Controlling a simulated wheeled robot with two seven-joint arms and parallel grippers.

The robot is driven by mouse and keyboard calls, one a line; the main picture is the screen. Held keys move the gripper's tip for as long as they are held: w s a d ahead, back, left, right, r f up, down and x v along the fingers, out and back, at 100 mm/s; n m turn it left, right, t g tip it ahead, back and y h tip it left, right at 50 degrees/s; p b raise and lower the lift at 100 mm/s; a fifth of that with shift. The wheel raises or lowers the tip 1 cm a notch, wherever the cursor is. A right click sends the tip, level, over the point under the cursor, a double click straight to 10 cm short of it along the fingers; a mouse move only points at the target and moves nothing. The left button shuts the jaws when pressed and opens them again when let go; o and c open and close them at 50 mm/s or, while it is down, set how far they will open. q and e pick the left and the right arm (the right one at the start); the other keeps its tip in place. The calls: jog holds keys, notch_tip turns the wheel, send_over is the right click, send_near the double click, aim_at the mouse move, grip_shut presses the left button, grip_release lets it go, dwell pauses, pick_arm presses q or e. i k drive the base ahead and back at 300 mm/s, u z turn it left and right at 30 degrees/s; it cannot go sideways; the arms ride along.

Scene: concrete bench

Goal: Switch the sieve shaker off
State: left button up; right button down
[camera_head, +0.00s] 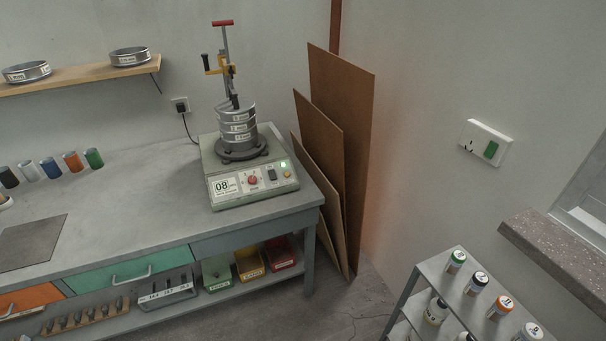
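The sieve shaker (251,190) stands at the right end of the concrete bench. Its grey-green base carries a stack of metal sieves (237,124) under a clamp post (226,45) with a red top handle and a yellow part. The front panel has a label reading 08 (222,186), a red knob (252,180), a dark rocker switch (272,174) and a small button or lamp to its right. A green lamp (283,164) on the base glows. The switch's position is too small to tell. Neither gripper is in view.
A black cord runs from the shaker to a wall plug (180,106). Brown boards (342,130) lean right of the bench (135,220). Coloured jars (72,161) stand at left.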

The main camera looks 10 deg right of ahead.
aim_at(271, 174)
jog(key=i, duration=0.5)
jog(key=k, duration=1.35)
jog(key=z, duration=0.35)
jog(key=i, duration=0.55)
jog(key=z, duration=0.65)
jog(key=i, duration=1.15)
jog(key=u, duration=0.25)
